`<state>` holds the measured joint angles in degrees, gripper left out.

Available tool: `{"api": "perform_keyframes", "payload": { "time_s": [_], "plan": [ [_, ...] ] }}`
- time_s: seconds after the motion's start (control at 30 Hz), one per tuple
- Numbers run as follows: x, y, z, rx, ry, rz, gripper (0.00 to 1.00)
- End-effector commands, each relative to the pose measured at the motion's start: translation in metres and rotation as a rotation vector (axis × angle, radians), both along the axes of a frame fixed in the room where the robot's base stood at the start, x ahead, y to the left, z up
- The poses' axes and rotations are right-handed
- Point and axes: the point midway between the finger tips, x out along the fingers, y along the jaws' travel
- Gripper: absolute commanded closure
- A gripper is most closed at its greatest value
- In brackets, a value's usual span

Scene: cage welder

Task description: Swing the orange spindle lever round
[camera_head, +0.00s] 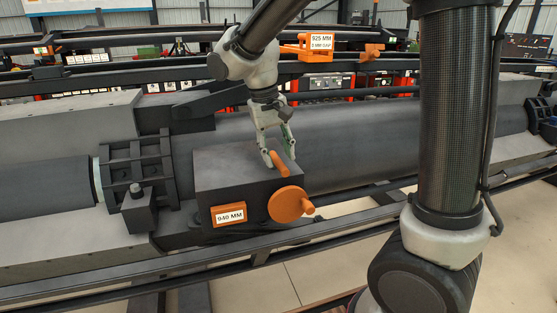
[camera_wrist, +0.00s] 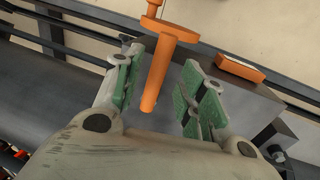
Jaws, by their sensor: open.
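The orange spindle lever (camera_head: 281,164) is a short round bar on top of a dark grey box (camera_head: 225,175). In the wrist view the lever (camera_wrist: 157,78) runs from the top down between my fingers. My gripper (camera_head: 280,161) points down over the box, its fingers apart on either side of the lever. In the wrist view my gripper (camera_wrist: 162,92) shows green finger pads with gaps to the lever on both sides. I cannot tell exactly how deep the lever sits between them.
An orange handwheel (camera_head: 286,205) with a knob is on the box's front, beside an orange plate (camera_head: 229,215) marked 940 MM. A small dark block (camera_head: 138,212) stands to the left. A large dark pipe (camera_head: 350,145) runs behind. Rails cross in front.

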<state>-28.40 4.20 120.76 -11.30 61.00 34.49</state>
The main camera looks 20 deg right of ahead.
Motion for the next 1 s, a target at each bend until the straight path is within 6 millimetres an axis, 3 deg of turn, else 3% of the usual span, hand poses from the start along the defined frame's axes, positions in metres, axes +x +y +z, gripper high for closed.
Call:
{"api": "perform_keyframes", "payload": {
  "time_s": [0.2,0.5,0.73,1.0],
  "plan": [
    [0.0,-0.004,-0.023,0.0,0.0,0.001,0.59],
    [0.0,-0.005,-0.026,0.0,-0.001,0.002,0.59],
    [0.0,-0.005,-0.026,0.0,-0.001,0.002,1.0],
    [0.0,-0.005,-0.026,0.001,-0.001,-0.003,1.0]
  ]
}}
